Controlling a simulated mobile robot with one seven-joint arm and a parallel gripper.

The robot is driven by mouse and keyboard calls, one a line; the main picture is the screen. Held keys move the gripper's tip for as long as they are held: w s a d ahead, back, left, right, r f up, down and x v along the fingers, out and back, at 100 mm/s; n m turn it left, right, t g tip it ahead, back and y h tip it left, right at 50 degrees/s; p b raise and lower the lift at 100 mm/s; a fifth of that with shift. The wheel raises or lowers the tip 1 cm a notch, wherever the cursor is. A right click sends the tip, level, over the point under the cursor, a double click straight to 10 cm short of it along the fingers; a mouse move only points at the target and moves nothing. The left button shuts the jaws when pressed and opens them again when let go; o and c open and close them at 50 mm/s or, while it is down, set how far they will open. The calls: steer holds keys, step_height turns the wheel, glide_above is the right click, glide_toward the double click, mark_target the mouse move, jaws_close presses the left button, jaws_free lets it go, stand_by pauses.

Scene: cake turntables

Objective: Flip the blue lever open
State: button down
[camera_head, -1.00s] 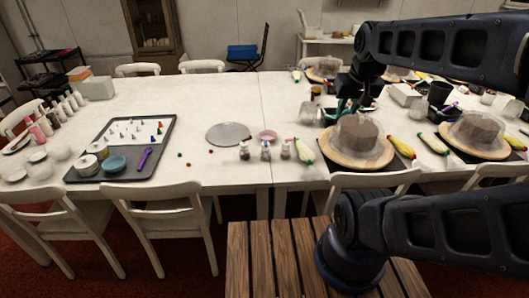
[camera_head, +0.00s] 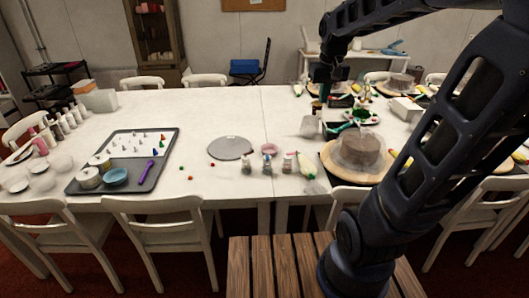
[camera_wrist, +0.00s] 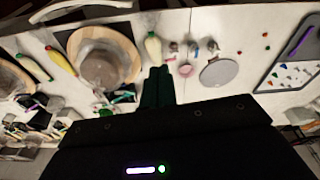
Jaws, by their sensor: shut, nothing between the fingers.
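No blue lever can be clearly made out. A small light-blue curved item (camera_head: 393,48) lies on the white side table at the back wall; it is too small to tell what it is. My gripper (camera_head: 320,104) hangs fingers-down over the far part of the long table, behind the nearest cake and well apart from that light-blue item. In the wrist view my gripper (camera_wrist: 158,76) shows its dark fingers together and empty, with the tabletop below. The nearest cake (camera_head: 359,148) sits under a clear cover on a round wooden turntable (camera_head: 331,164).
A grey tray (camera_head: 146,182) with small cones, jars and a purple spoon stands on the left. A grey disc (camera_head: 229,148) lies mid-table.

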steer(key=w+a+f+n+g, duration=0.1)
steer(key=w+a+f, duration=0.1)
steer(key=w, duration=0.4)
steer(key=w+a+f+g, duration=0.1)
steer(key=w+a, duration=0.2)
steer(key=w, duration=0.2)
steer(key=n+g+h, duration=0.2)
steer(key=n+g, duration=0.1)
steer(key=g, duration=0.1)
glide_above(266, 158)
steer(key=w+a, duration=0.4)
steer(key=w, duration=0.4)
step_height(266, 158, down, 24)
steer(key=shift+a, duration=0.1)
steer(key=shift+f, duration=0.15)
steer(key=x, duration=0.3)
steer(key=s+d+x, duration=0.1)
steer(key=x, duration=0.3)
steer(key=s+r+x, duration=0.1)
steer(key=x, duration=0.2)
steer(key=shift+s+d+f, duration=0.1)
steer(key=shift+d+f, duration=0.15)
steer(key=shift+f, duration=0.1)
steer(key=shift+s+d, duration=0.3)
steer(key=shift+s, duration=0.3)
